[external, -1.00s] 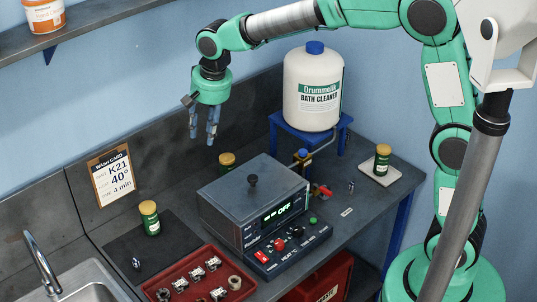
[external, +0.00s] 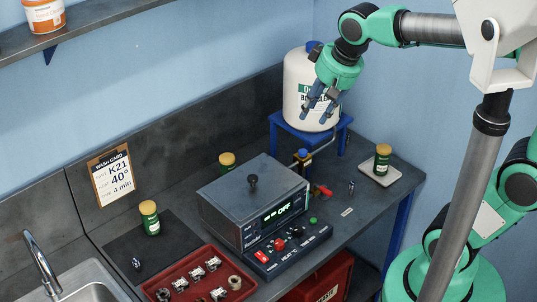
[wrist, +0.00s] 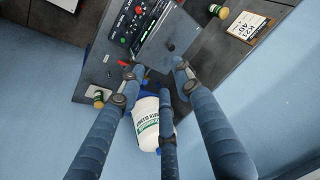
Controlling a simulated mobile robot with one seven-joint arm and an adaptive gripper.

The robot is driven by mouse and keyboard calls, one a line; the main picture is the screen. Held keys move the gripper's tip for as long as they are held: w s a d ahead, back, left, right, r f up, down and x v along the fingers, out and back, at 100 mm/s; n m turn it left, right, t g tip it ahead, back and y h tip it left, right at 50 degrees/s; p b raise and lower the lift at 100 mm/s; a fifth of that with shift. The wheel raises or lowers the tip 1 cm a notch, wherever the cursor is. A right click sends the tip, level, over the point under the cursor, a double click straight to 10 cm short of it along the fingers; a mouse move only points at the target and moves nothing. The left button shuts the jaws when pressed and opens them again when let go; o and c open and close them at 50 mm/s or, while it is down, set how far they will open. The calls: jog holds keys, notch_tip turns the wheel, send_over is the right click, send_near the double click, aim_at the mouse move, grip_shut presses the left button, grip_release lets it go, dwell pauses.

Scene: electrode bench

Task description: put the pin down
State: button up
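A small metal piece (external: 350,187), perhaps the pin, stands on the bench right of the bath unit, near a small label (external: 346,212). Another small shiny metal piece (external: 136,263) is on the dark mat (external: 120,242) at left. I cannot tell which is the pin. My gripper (external: 320,112) is in the air in front of the white cleaner bottle (external: 297,80), pointing down. In the wrist view its three blue fingers (wrist: 158,82) are spread apart with nothing seen between them.
The bath unit (external: 228,212) has a lid and a display reading OFF. A red tray (external: 208,252) with metal parts lies in front. Yellow-capped jars (external: 150,219) (external: 382,160) stand on the mat and on a pale coaster (external: 368,172). The bottle sits on a blue stand (external: 280,124).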

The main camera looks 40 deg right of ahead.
jog(key=s+d+f+n, duration=0.1)
jog(key=s+d, duration=0.1)
jog(key=s, duration=0.4)
jog(key=s+d+f+n+t, duration=0.1)
jog(key=s+d+f, duration=0.1)
jog(key=s, duration=0.5)
jog(key=shift+d+h, duration=0.3)
jog(key=shift+d, duration=0.15)
notch_tip(320, 180, down, 15)
jog(key=b, duration=1.5)
jog(key=shift+o, duration=0.5)
